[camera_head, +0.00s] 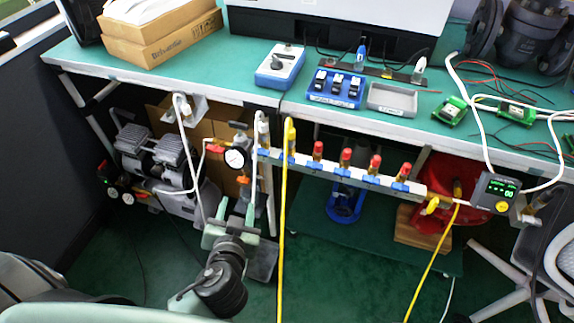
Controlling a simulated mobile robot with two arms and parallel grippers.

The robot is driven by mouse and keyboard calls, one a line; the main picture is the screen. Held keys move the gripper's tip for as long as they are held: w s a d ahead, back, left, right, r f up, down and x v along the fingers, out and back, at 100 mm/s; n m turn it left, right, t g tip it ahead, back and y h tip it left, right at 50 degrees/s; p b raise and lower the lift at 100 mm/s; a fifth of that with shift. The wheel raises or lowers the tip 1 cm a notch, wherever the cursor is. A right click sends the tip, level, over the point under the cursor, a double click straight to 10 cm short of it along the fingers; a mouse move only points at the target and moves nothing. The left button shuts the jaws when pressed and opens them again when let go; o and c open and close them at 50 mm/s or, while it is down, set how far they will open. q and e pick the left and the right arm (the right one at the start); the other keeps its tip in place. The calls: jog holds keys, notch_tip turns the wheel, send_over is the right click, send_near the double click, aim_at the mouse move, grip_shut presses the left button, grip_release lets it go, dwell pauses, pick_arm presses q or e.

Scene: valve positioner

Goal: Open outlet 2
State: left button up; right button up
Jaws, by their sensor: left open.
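A metal outlet manifold (330,172) runs along the front below the bench edge. It carries several outlets with red caps, such as this red-capped outlet (346,157), and small blue valve handles (342,172). I cannot read which one is outlet 2, nor clearly tell how each handle is turned. A yellow hose (281,240) hangs from a fitting near the manifold's left end. My left gripper (238,207) is open and empty, below and left of the manifold, with its fingers pointing up, apart from the handles. My right gripper is not in view.
A round pressure gauge (235,158) with a red handle beside it sits just above my left gripper. A compressor (155,155) stands at the left. A positioner with a green display (496,190) is at the manifold's right end. A second yellow hose (433,262) hangs there.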

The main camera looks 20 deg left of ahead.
pick_arm(q)
jog(key=w+d+r+m+t+h+p, duration=0.1)
jog(key=w+d+r+t+h, duration=0.15)
jog(key=d+r, duration=0.2)
jog(key=m+t+h, duration=0.2)
jog(key=t+h, duration=0.1)
send_near(286, 161)
jog(key=shift+y, duration=0.25)
jog(key=w, duration=0.2)
jog(key=w+p, duration=0.1)
jog(key=w, duration=0.2)
jog(key=w+p, duration=0.1)
jog(key=w, duration=0.1)
jog(key=shift+w+d+f, duration=0.1)
jog(key=shift+w+d, duration=0.15)
jog(key=shift+w, duration=0.15)
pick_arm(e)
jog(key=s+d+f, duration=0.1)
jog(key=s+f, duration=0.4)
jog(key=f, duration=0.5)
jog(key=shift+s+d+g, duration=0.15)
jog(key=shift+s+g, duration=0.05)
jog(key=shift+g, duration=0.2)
pick_arm(q)
grip_shut()
